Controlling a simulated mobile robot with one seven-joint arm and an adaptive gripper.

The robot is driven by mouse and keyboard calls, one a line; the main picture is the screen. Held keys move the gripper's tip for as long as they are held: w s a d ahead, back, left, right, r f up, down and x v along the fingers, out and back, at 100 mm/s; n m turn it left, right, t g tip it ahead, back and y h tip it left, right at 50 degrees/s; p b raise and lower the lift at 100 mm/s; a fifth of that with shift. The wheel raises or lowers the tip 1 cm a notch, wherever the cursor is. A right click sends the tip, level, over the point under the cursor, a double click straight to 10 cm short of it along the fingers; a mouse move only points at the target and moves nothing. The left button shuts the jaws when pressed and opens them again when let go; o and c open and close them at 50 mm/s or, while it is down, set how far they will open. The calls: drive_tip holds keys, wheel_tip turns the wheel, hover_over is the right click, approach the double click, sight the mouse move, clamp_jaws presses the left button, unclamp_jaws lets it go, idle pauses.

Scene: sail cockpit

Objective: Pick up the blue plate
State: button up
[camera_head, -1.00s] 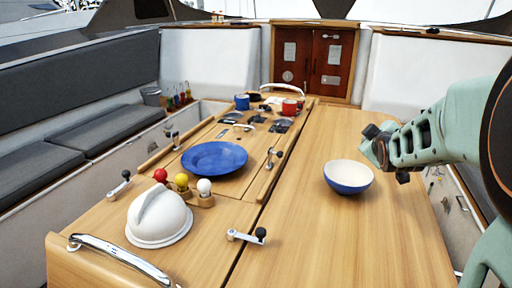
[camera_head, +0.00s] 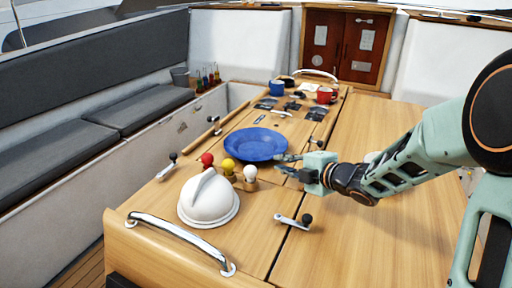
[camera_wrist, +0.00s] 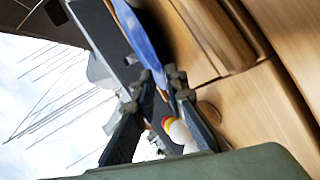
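The blue plate (camera_head: 255,145) lies on the wooden cockpit table, left of my gripper. In the wrist view the plate (camera_wrist: 143,40) shows edge-on, with its rim reaching in between my fingertips. My gripper (camera_head: 284,165) is at the plate's near right rim, with its fingers pointing left. In the wrist view the two fingers of my gripper (camera_wrist: 156,92) stand apart, one on each side of the rim. I see a gap, so it looks open; whether either finger touches the plate I cannot tell.
Red, yellow and white knobs (camera_head: 229,168) and a white dome (camera_head: 208,199) stand near the plate. A winch handle (camera_head: 294,221) lies in front. A blue mug (camera_head: 277,88) and red mug (camera_head: 325,95) stand farther back.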

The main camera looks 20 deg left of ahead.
sight(267, 158)
drive_tip(key=x, duration=0.7)
drive_tip(key=shift+a, duration=0.25)
drive_tip(key=shift+c, duration=0.2)
clamp_jaws()
drive_tip(key=shift+r, duration=0.25)
